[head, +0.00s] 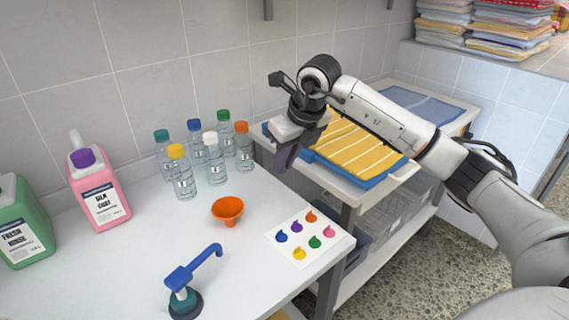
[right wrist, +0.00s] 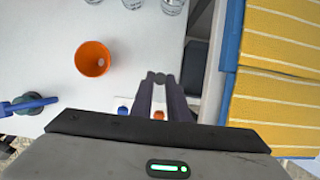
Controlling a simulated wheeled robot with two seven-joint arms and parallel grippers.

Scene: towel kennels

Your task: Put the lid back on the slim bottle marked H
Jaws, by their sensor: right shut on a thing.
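Several slim clear bottles stand in a group on the white table, with teal, blue, green, orange, white (head: 210,138) and yellow (head: 177,151) tops. Their labels are too small to read, so I cannot tell which is marked H. My right gripper (head: 285,163) is above the table's right end, to the right of the bottles and apart from them. I cannot tell whether this is a lid. My left gripper is out of view.
An orange funnel (head: 228,211) stands in front of the bottles. A sheet with coloured blobs (head: 309,255) lies at the right. A blue pump (head: 185,290) stands at the front. Pink (head: 103,200) and green (head: 24,220) jugs stand left. A blue tray (head: 378,180) of yellow towels is beyond.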

